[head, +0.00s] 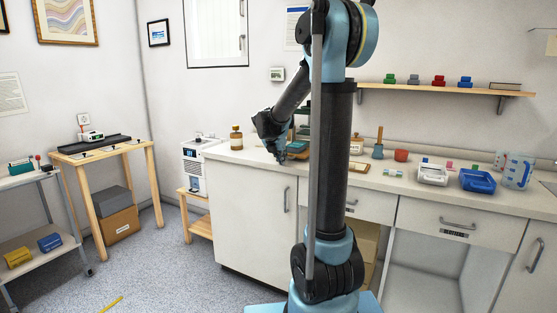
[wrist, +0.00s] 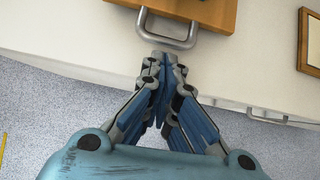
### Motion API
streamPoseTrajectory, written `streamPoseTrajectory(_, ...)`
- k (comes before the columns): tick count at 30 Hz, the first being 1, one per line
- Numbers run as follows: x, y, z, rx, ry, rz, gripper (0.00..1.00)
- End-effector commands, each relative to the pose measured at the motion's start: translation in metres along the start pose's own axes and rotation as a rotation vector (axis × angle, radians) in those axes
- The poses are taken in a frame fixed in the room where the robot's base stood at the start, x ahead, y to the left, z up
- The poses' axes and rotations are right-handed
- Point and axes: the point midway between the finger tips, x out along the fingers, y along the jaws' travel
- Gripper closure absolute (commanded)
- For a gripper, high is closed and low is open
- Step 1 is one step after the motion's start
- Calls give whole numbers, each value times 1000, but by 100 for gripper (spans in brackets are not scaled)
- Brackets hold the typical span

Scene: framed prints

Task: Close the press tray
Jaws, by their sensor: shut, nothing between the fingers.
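The press tray (wrist: 212,12) shows at the top of the wrist view as an orange-brown wooden piece with a grey U-shaped handle (wrist: 187,43). It lies over the pale counter. My gripper (wrist: 163,60) is shut and empty, with its fingertips just below the handle's bar in the picture. I cannot tell whether they touch it. In the head view my gripper (head: 284,157) is over the front edge of the counter, left of my arm's column. The press behind it is mostly hidden by my arm, so how far the tray stands out is unclear.
The counter (head: 232,154) holds a brown bottle (head: 236,138) left of my gripper. To the right are a plunger-like tool (head: 378,146), a red cup (head: 401,155), a white tray (head: 432,175) and a blue tray (head: 477,181). The floor (head: 165,270) at left is mostly clear.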

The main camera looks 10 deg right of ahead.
Motion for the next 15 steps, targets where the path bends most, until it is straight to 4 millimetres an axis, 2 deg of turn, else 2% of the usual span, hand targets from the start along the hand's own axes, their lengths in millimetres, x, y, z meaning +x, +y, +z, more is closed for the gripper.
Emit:
streamPoseTrajectory(5, 7, 0, 5, 2, 0, 0, 100)
streamPoseTrajectory(15, 7, 0, 6, 1, 0, 0, 100)
